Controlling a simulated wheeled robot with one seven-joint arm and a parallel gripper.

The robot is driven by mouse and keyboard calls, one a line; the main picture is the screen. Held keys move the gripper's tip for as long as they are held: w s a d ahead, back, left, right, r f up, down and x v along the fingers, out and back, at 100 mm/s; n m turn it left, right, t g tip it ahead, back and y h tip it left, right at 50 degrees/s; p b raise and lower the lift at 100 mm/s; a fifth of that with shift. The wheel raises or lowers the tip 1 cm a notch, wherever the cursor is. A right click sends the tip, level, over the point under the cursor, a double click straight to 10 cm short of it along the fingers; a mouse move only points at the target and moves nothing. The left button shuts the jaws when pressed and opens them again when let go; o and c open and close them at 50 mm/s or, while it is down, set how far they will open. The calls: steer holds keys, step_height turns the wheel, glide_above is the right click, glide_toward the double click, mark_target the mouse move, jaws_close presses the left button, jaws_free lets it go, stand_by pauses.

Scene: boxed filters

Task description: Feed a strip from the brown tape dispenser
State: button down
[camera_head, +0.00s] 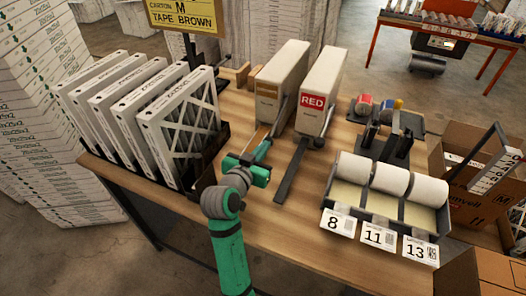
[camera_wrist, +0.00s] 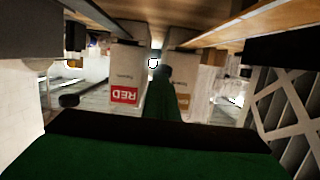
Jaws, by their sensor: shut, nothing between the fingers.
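The brown tape dispenser (camera_head: 283,75) is a tall white box with a brown label, standing on the wooden table left of the similar red tape dispenser (camera_head: 324,85). A dark lever (camera_head: 281,117) is on its right side, and a brown strip-like piece (camera_head: 257,139) shows below its front. My gripper (camera_head: 263,152) is shut and empty, low in front of the brown dispenser; whether it touches the lever or strip I cannot tell. In the upside-down wrist view, the brown dispenser (camera_wrist: 186,78) and red dispenser (camera_wrist: 128,72) flank my gripper (camera_wrist: 162,75).
The red dispenser's long dark lever (camera_head: 291,172) reaches toward the table's front. Boxed filters (camera_head: 150,120) stand in a dark rack at left. A label-roll holder (camera_head: 345,195) stands at right, with tape rolls (camera_head: 375,107) behind it. A yellow sign (camera_head: 187,14) reads "CARTON M TAPE BROWN".

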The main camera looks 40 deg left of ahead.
steer(key=s+f, duration=0.1)
steer(key=s, duration=0.2)
steer(key=s+d+f, duration=0.1)
steer(key=s, duration=0.2)
steer(key=s+f, duration=0.1)
steer(key=s, duration=0.2)
steer(key=shift+s+d, duration=0.2)
steer(key=shift+r, duration=0.1)
steer(key=shift+w, duration=0.1)
steer(key=shift+d, duration=0.15)
